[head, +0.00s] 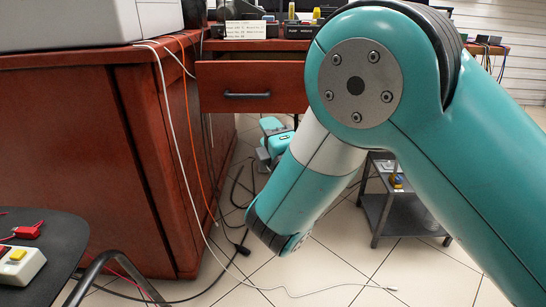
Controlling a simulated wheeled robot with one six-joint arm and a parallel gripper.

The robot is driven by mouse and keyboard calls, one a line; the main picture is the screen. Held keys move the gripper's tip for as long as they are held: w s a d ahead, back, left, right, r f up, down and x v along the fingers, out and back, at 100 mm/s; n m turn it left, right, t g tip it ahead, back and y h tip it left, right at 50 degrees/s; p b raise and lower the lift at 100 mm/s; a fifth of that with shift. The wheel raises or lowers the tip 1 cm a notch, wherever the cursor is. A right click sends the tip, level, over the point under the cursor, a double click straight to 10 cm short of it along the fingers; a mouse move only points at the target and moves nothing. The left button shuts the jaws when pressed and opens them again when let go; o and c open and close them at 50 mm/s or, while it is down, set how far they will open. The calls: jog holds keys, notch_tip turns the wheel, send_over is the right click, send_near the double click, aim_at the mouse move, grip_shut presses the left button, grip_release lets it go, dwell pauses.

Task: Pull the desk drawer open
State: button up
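The desk drawer (218,80) is a red-brown wooden front under the desk top, left of my arm's elbow. It has a dark horizontal bar handle (247,95). My arm hides the drawer's right end, and I cannot tell whether the drawer stands slightly out. A teal and grey part that appears to be my wrist and gripper (264,156) shows below the drawer, partly behind my forearm. It is apart from the handle in the picture. Its fingers are too small and hidden to tell whether they are open or shut.
A large red-brown cabinet (75,150) stands at the left with a grey box (75,22) on top. White and orange cables hang down its side. Black cables lie on the tiled floor (330,265). A grey cart (400,213) stands behind my arm. A dark stool-like surface (60,232) is at lower left.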

jog(key=shift+s+d+f+b, duration=0.15)
jog(key=shift+s+d+b, duration=0.1)
jog(key=shift+s+b, duration=0.3)
